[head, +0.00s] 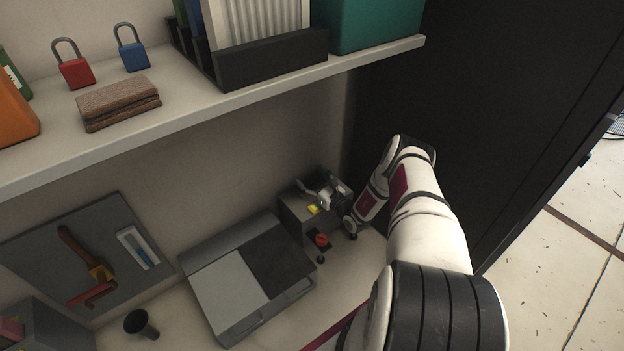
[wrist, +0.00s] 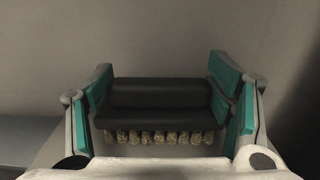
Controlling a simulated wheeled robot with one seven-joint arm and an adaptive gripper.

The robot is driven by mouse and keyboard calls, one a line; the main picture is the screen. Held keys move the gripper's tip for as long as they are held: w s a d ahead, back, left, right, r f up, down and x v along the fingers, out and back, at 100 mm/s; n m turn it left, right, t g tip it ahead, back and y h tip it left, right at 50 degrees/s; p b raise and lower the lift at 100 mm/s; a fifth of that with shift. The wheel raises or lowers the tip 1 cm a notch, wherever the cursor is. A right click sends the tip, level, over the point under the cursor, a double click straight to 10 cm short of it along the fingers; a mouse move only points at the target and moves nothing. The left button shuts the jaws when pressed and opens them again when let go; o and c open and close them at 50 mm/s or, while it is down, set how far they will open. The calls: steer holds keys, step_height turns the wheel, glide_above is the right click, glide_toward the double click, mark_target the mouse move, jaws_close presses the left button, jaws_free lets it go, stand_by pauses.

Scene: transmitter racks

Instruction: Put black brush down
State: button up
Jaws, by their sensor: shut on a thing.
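The black brush (wrist: 160,97) is in the wrist view, with a dark rounded back and a row of pale tan bristle tufts along its lower edge. My gripper (wrist: 162,85) is shut on it, with a teal-padded finger at each end of the brush. In the head view my arm reaches down under the shelf, and its end is beside a small grey box (head: 294,213) at the back right of the worktop. The brush is too small and covered there to make out clearly. I cannot tell whether it touches anything below.
A grey case with a dark panel (head: 235,300) lies left of the grey box. A black cup (head: 141,324) and a tool board (head: 88,255) are further left. A dark cabinet (head: 490,110) stands right.

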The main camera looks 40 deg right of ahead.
steer(key=o, duration=1.3)
steer(key=shift+r, duration=0.1)
steer(key=s+p, duration=0.5)
steer(key=s, duration=0.7)
steer(key=shift+d, duration=0.2)
